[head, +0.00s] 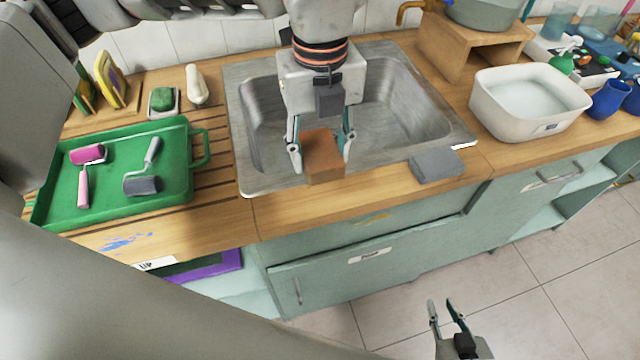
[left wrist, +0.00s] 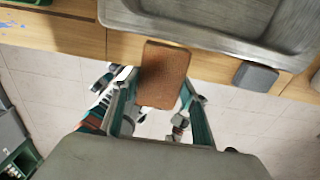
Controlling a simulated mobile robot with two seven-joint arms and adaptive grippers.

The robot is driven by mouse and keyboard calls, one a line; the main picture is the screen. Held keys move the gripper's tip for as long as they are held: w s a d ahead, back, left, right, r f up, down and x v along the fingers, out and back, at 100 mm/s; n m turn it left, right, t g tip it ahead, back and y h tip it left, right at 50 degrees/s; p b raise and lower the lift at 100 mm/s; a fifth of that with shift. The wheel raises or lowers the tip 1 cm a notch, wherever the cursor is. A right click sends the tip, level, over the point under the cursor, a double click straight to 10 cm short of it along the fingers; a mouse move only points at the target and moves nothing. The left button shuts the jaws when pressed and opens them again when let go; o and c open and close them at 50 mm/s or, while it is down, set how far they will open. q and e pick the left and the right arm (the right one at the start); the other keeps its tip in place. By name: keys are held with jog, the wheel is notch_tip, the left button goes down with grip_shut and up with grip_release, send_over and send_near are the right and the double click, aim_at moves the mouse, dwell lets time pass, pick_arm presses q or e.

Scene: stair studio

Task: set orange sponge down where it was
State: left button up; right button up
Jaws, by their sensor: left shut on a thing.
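The orange sponge (head: 324,166) is a brown-orange block between the fingers of my left gripper (head: 321,156). The gripper is shut on it from two sides. In the head view the sponge shows in front of the sink's (head: 375,62) front rim. In the left wrist view the sponge (left wrist: 164,75) sticks out past the fingertips, over the counter's front edge with floor behind it. It looks held up; I cannot tell its exact height. My right gripper (head: 444,304) is at the bottom of the head view, fingers apart and empty, in front of the cabinets.
A grey sponge (head: 437,165) lies on the counter right of the sink's front corner. A green tray (head: 120,205) with two rollers is at left. A white basin (head: 530,103) stands at right. The wooden counter strip (head: 330,208) before the sink is mostly clear.

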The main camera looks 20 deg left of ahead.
aim_at(320, 200)
pick_arm(q)
notch_tip(320, 200, down, 10)
jog(key=shift+r, duration=0.15)
dwell(0.3)
jog(key=shift+f+b, duration=0.3)
jog(key=shift+f, duration=0.15)
jog(key=o, duration=1)
jog(key=shift+r, duration=0.1)
notch_tip(320, 200, up, 12)
jog(key=shift+f, duration=0.2)
jog(key=shift+r, duration=0.6)
